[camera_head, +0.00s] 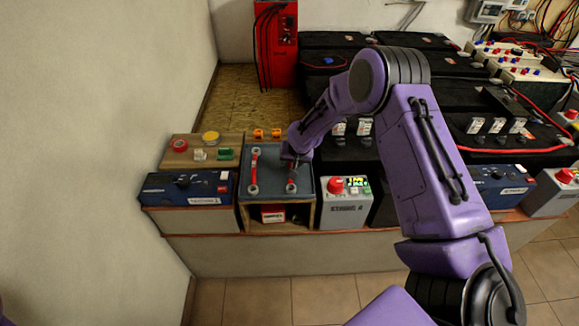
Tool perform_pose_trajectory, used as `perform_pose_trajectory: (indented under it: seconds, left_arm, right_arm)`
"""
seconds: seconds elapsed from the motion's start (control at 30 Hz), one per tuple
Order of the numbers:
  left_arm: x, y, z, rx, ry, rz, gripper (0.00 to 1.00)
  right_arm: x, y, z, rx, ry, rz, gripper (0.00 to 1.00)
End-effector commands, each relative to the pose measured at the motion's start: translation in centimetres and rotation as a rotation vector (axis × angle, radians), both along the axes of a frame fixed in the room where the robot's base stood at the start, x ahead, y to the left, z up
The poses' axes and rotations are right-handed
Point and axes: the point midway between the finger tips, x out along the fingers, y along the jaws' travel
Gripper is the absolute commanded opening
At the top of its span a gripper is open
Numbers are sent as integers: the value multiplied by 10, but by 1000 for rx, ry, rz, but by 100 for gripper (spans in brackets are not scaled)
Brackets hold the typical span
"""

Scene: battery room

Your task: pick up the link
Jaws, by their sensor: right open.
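Two slim red pieces with metal ring-like ends, which look like links, lie on a dark blue-grey tray (272,195). The left link (253,172) lies in full view along the tray's left side. The right link (291,187) lies near the tray's right side, with its far end hidden by my right gripper. My right gripper (293,162) is open and low over that far end; whether it touches the link cannot be seen. My left gripper is not in view.
A blue box (185,189) stands left of the tray, and a grey control box (345,203) with a red knob stands right. A wall borders the left.

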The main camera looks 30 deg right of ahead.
Motion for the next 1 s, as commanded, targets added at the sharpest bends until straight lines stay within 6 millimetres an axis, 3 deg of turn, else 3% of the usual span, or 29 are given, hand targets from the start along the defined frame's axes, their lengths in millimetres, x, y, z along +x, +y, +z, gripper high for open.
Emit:
perform_pose_trajectory:
  seconds: [0.2,0.37,0.77,0.93,1.0]
  left_arm:
    - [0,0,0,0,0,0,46]
    - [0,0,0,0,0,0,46]
    - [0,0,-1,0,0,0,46]
    - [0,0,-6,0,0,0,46]
    - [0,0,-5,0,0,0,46]
  right_arm:
    - [1,0,-2,0,-1,0,46]
    - [1,0,-2,0,-1,0,0]
    - [2,0,4,-1,-4,0,0]
    - [3,0,31,0,-8,-1,0]
    - [-11,-8,49,2,-5,-3,0]
